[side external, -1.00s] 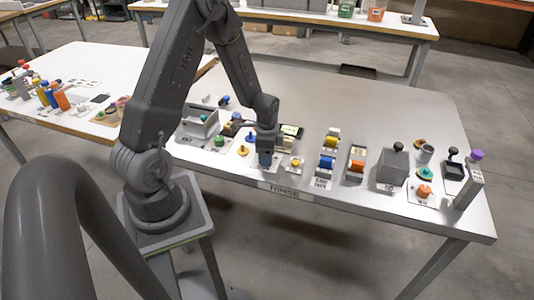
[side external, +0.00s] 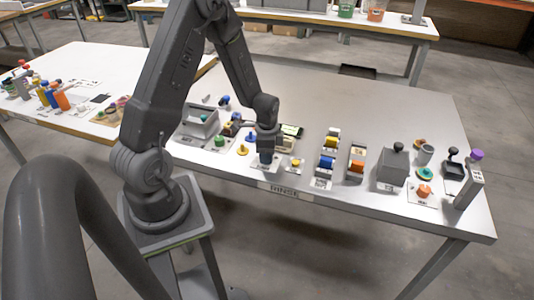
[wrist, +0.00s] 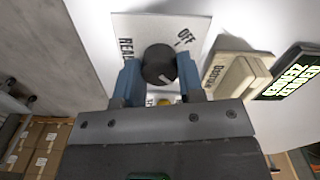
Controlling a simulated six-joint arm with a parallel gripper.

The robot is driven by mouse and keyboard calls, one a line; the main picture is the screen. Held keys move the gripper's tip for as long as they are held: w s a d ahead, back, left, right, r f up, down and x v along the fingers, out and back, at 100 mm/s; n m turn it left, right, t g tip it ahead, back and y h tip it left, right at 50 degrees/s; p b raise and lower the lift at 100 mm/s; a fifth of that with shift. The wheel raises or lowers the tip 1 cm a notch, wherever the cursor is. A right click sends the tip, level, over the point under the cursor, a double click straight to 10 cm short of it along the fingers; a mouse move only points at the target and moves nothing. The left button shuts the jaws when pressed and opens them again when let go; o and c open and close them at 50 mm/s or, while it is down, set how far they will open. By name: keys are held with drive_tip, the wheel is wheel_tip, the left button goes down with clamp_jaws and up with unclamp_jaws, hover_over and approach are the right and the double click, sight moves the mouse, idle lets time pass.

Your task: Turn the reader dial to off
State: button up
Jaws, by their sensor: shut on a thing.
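The reader dial (wrist: 160,65) is a round dark knob on a white plate (wrist: 140,27) in the wrist view. The plate carries the word READ at its left and OFF at its upper right. A small pale mark shows on the dial's lower right edge, not in line with OFF. My gripper (wrist: 159,68) has its two blue fingers on either side of the dial and is shut on it. In the side view my gripper (side external: 266,160) is low over the table's front part and hides the dial.
Beside the dial in the wrist view are a beige rocker piece (wrist: 236,73) and a dark display with green text (wrist: 291,72). In the side view, a yellow knob (side external: 295,162) and blue roller (side external: 326,162) stand right of my gripper. The table's back is clear.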

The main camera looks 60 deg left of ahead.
drive_tip(key=n, duration=0.8)
drive_tip(key=shift+n, duration=0.4)
drive_tip(key=n, duration=0.4)
drive_tip(key=shift+n, duration=0.3)
drive_tip(key=shift+a+n, duration=0.1)
drive_tip(key=shift+n, duration=1.9)
drive_tip(key=o, duration=0.9)
drive_tip(key=shift+r, duration=0.1)
wheel_tip(320, 180, up, 14)
drive_tip(key=shift+f, duration=0.15)
